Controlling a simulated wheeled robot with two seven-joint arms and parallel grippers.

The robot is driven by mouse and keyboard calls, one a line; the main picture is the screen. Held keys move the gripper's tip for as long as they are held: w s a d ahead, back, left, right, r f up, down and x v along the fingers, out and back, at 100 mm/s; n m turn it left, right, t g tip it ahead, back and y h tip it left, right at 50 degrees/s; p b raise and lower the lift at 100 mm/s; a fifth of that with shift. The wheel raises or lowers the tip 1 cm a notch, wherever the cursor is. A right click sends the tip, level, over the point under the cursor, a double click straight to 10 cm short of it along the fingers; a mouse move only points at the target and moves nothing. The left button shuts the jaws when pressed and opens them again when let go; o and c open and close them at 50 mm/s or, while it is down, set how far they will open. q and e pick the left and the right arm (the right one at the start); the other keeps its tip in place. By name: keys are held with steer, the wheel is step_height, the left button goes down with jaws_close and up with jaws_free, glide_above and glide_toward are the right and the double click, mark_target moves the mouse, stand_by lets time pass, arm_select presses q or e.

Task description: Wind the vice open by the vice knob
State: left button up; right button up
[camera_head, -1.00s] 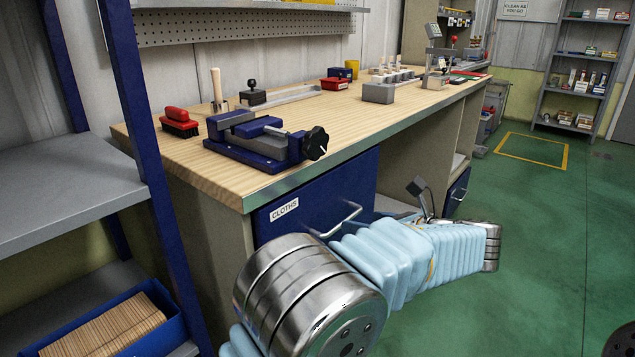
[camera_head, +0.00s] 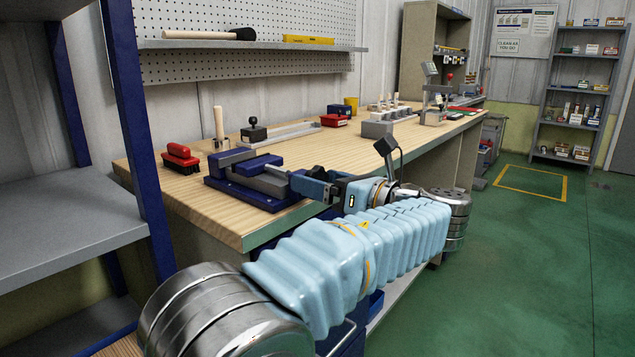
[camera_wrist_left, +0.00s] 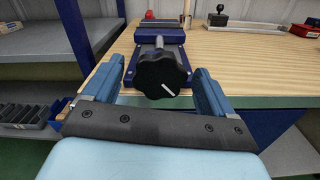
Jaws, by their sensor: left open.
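The blue vice (camera_head: 245,180) with grey jaws sits on the near left corner of the wooden bench. Its black vice knob (camera_wrist_left: 162,74), with a white line on its face, shows in the left wrist view; in the head view my gripper hides it. My left gripper (camera_head: 305,185) is at the knob end of the vice. In the left wrist view my left gripper (camera_wrist_left: 158,82) is open, one finger on each side of the knob, with gaps between fingers and knob. My right gripper is not in view.
A red brush (camera_head: 181,158) stands left of the vice on the bench (camera_head: 200,200). A black-knobbed block (camera_head: 254,132) and a wooden-handled tool (camera_head: 219,125) stand behind it. A grey shelf (camera_head: 70,215) with blue posts is at left. Green floor is open at right.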

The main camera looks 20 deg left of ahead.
arm_select(q)
steer(key=shift+w+a, duration=0.25)
steer(key=shift+a, duration=0.45)
steer(key=c, duration=1)
steer(key=shift+o, duration=0.2)
steer(key=shift+r+n+p, duration=0.15)
steer(key=shift+n+p, duration=0.25)
steer(key=shift+n, duration=1)
steer(key=n, duration=0.3)
steer(key=shift+s, duration=0.1)
